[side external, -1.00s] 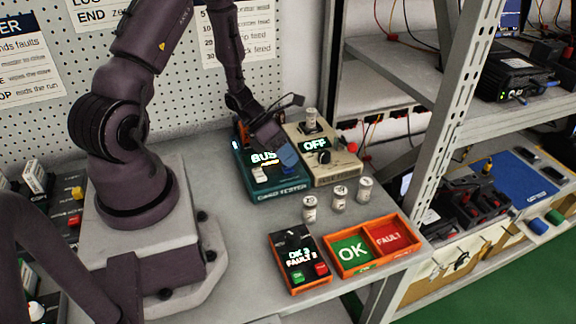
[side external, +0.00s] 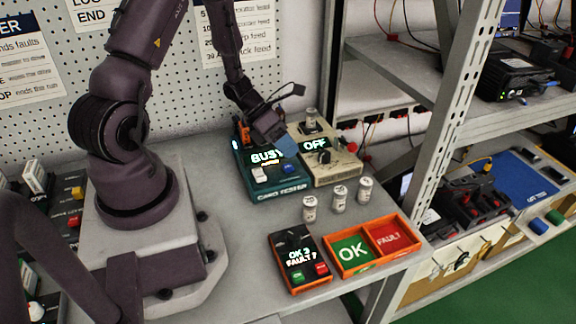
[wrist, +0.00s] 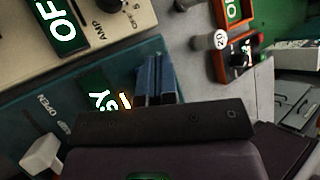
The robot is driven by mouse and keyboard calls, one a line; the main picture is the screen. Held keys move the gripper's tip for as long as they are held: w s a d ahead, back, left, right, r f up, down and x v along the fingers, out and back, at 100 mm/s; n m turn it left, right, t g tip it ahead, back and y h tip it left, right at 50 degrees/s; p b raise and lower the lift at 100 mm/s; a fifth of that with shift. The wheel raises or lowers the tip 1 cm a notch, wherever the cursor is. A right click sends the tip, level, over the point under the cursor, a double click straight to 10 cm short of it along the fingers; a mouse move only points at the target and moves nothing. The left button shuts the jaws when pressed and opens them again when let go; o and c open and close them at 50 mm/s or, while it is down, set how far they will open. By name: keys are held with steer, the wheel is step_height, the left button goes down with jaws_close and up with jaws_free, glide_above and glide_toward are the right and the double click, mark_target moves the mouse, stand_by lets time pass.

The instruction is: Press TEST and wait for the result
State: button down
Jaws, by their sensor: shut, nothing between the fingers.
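The teal card tester (side external: 277,190) stands on the bench and its screen (side external: 266,157) reads BUSY. A white key (side external: 259,175) and a blue key (side external: 288,168) show on its front; I cannot read a TEST label. In the wrist view the tester (wrist: 75,85) shows the word OPEN beside the white key (wrist: 42,155). My gripper (side external: 287,149) is shut and empty, just above and behind the blue key. Its blue fingertips (wrist: 155,78) are together in the wrist view and partly cover the screen.
A beige box (side external: 338,169) reading OFF, with a dial and a canister on top, stands right of the tester. Several white-capped canisters (side external: 339,199) stand in front. An orange tray (side external: 372,262) has OK and FAULT compartments. A black counter box (side external: 288,242) is beside it.

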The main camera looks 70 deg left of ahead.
steer(key=shift+r, duration=2.1)
steer(key=shift+s+d+f+m, duration=0.1)
steer(key=shift+s+m, duration=0.05)
steer(key=shift+m, duration=0.65)
steer(key=s+d+m+g, duration=0.1)
steer(key=s+m+g, duration=0.1)
steer(key=m, duration=0.3)
step_height(320, 180, up, 8)
steer(key=m+g+y, duration=0.1)
steer(key=m+g, duration=0.2)
steer(key=m, duration=1)
glide_above(280, 176)
steer(key=s+d, duration=0.3)
steer(key=d, duration=0.1)
steer(key=s+d+r+m+t+y, duration=0.2)
steer(key=d+r+m+y, duration=0.1)
steer(key=r+m, duration=0.4)
steer(key=s+d+r+m+t+y, duration=0.2)
steer(key=s+d+r+m, duration=0.1)
steer(key=r+m, duration=0.5)
steer(key=shift+d+m+y, duration=0.4)
steer(key=shift+d, duration=0.25)
